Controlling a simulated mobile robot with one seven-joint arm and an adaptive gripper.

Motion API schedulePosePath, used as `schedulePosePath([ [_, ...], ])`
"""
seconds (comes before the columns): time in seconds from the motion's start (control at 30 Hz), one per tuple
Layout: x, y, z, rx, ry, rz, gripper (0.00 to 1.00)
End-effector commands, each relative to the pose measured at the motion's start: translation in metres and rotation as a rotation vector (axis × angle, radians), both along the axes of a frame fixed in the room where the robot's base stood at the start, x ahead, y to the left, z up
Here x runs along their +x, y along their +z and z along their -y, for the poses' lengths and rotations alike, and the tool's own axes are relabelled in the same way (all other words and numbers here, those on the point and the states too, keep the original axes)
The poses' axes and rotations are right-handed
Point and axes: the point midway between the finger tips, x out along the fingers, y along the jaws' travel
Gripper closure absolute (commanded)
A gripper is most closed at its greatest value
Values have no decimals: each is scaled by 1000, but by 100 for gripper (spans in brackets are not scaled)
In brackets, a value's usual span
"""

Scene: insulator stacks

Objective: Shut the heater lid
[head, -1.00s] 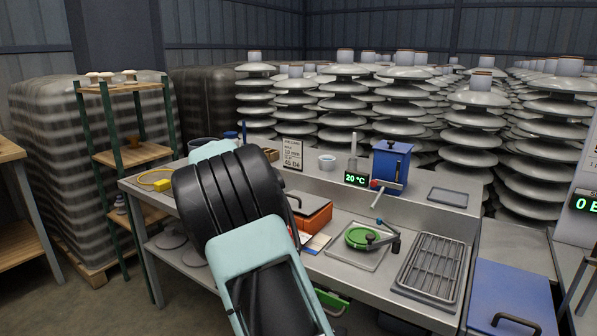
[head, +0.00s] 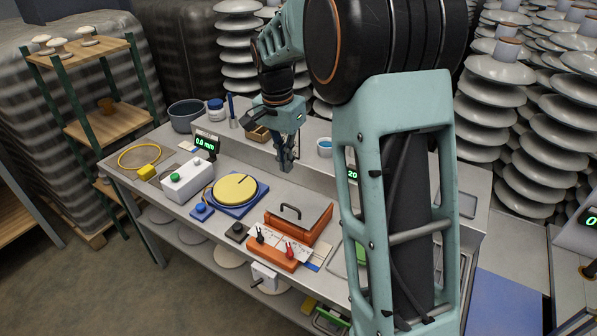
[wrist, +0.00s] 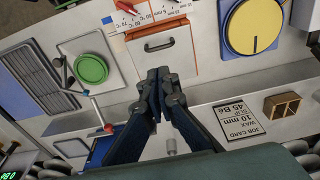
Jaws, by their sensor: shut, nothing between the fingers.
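The orange box (head: 322,234), which I take to be the heater, sits mid-bench. Its grey lid (head: 312,213) has a dark bar handle (head: 291,211) and seems to lie flat on the box. The lid (wrist: 170,62) and its handle (wrist: 159,45) also show in the wrist view. My gripper (head: 287,167) is shut and empty, pointing down behind the box, above the bench's back part and apart from the lid. In the wrist view my gripper (wrist: 160,76) reaches over the lid's lower edge in the picture.
A lever panel (head: 275,245) stands in front of the box. A yellow dial (head: 236,188) is to its left. A wooden block (head: 257,134) and a cup (head: 324,147) stand behind. In the wrist view, a green disc (wrist: 91,68) and a job card (wrist: 240,124) flank my gripper.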

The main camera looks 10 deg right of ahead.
Motion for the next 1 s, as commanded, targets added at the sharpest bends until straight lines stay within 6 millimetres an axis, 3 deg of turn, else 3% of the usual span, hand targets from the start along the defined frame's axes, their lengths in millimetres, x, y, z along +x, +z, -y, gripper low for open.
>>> schedulePosePath([
  [0.17,-3,-2,-3,12,7,-8,100],
  [0.7,4,-104,5,10,6,-10,100],
  [1.0,7,-134,7,10,5,-5,100],
])
